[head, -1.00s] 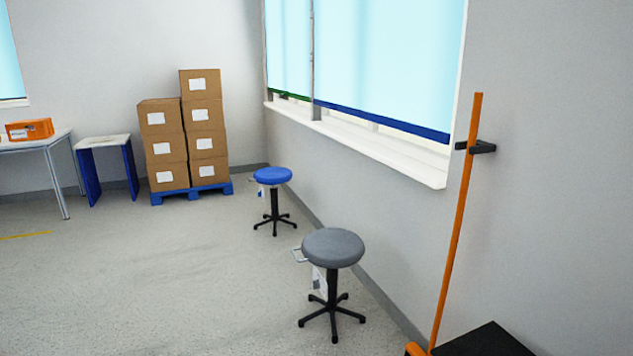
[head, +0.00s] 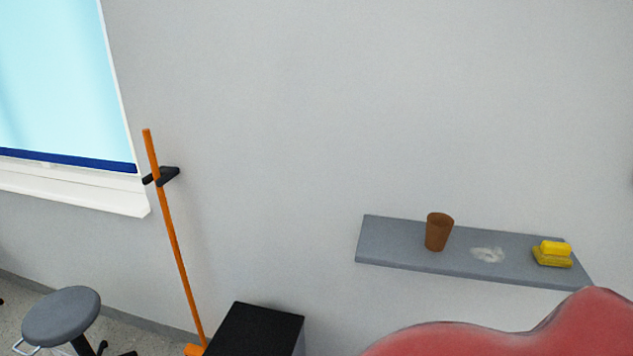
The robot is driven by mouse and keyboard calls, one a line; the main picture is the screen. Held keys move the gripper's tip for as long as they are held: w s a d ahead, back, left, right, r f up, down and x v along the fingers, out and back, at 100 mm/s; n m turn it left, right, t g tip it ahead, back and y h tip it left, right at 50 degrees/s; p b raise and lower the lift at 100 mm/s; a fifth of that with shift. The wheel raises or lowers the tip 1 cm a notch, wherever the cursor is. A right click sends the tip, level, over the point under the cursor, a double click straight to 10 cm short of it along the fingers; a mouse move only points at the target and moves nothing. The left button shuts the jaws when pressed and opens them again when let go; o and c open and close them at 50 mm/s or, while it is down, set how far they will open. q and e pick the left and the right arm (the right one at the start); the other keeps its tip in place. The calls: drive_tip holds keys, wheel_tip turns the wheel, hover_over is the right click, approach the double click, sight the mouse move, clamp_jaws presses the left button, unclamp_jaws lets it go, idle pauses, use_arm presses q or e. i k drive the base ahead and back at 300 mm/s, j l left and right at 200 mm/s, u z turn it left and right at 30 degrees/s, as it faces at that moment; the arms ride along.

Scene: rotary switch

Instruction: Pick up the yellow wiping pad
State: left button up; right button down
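The yellow wiping pad (head: 553,253) lies near the right end of a grey wall shelf (head: 400,252) in the head view. It looks like a small two-layer block, brighter on top. A brown cup (head: 439,232) stands upright on the same shelf, further left. A whitish smear or spill (head: 488,254) lies on the shelf between the cup and the pad. Neither of my grippers is in the head view.
A red curved shape (head: 470,340) fills the lower right, in front of the shelf's right end. A black-topped box (head: 258,330) stands at the bottom, with an orange pole (head: 172,240) beside it. A grey stool (head: 62,316) is at lower left.

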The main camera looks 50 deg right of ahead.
sight(550, 253)
drive_tip(key=z, duration=3.05)
